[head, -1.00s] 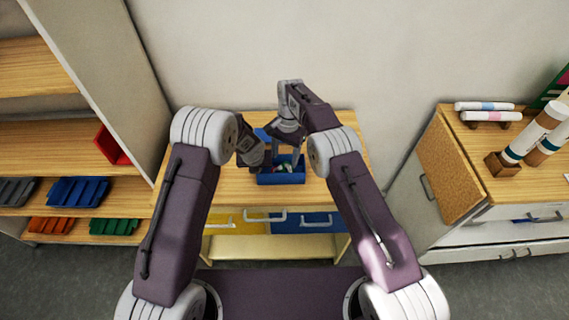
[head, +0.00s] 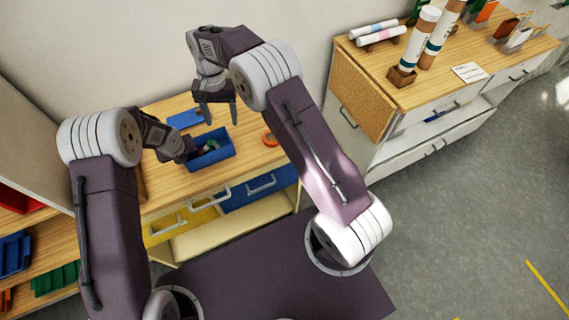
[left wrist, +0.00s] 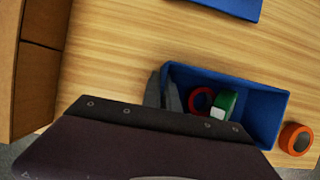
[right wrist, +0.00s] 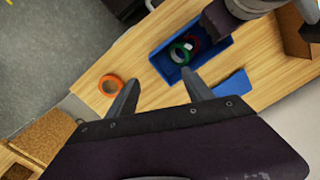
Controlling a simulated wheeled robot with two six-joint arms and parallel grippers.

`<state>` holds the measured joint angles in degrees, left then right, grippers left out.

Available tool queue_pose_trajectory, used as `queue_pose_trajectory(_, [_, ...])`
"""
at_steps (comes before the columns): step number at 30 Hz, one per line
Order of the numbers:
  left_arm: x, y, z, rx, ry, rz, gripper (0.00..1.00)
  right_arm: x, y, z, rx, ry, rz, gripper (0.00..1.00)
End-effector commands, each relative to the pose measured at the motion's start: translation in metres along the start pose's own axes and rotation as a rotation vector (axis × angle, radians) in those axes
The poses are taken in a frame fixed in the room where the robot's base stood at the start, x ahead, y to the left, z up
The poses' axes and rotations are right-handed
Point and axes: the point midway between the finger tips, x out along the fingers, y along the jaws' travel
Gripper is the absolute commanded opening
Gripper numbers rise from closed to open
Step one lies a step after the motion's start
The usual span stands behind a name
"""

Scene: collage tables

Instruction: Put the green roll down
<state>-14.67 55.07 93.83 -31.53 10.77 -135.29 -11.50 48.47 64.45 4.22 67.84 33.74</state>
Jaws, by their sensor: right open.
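The green roll (left wrist: 226,102) lies in the blue bin (left wrist: 262,100) beside a red roll (left wrist: 198,101), tilted against it. In the right wrist view the green roll (right wrist: 179,54) shows as a ring inside the bin. My right gripper (head: 219,120) is open and empty, above the table and clear of the bin; its spread fingers (right wrist: 160,92) show in the right wrist view. My left gripper (left wrist: 162,92) has its fingers close together at the bin's end wall, which appears to be between them. Its body hides part of the bin in the head view.
An orange roll (head: 270,139) lies on the table right of the bin. A flat blue piece (head: 186,118) lies behind the bin. A cabinet (head: 400,100) with tubes and paper rolls stands to the right, and shelves with trays (head: 14,253) to the left.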

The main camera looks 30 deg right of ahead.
Motion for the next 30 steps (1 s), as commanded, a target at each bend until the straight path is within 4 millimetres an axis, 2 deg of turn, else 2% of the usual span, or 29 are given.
queue_pose_trajectory(1, [0.0,0.0,0.0,0.0,0.0,0.0,0.0,-0.006,0.016,0.007,-0.027,0.011,-0.002,0.6])
queue_pose_trajectory(5, [0.0,0.0,0.0,0.001,0.0,0.0,0.0,-0.013,0.058,0.033,-0.114,0.044,-0.003,0.6])
queue_pose_trajectory(12, [0.0,0.0,0.0,0.001,0.0,0.0,0.0,-0.01,0.137,0.107,-0.274,0.103,0.004,0.6])
queue_pose_trajectory(15, [0.0,0.0,0.0,0.001,0.0,0.0,0.0,-0.004,0.162,0.137,-0.329,0.12,0.009,0.6])
queue_pose_trajectory(18, [0.0,0.0,0.0,0.0,0.0,0.0,0.0,0.001,0.179,0.159,-0.368,0.132,0.014,0.6])
queue_pose_trajectory(21, [0.0,0.0,0.0,0.0,0.0,0.0,0.0,0.004,0.188,0.172,-0.389,0.138,0.017,0.6])
queue_pose_trajectory(29, [0.0,0.0,0.0,0.0,-0.001,0.0,0.0,0.006,0.191,0.176,-0.397,0.139,0.018,0.6])
queue_pose_trajectory(30, [0.0,0.0,0.0,0.0,0.0,0.0,0.09,0.006,0.191,0.176,-0.397,0.139,0.018,0.6])
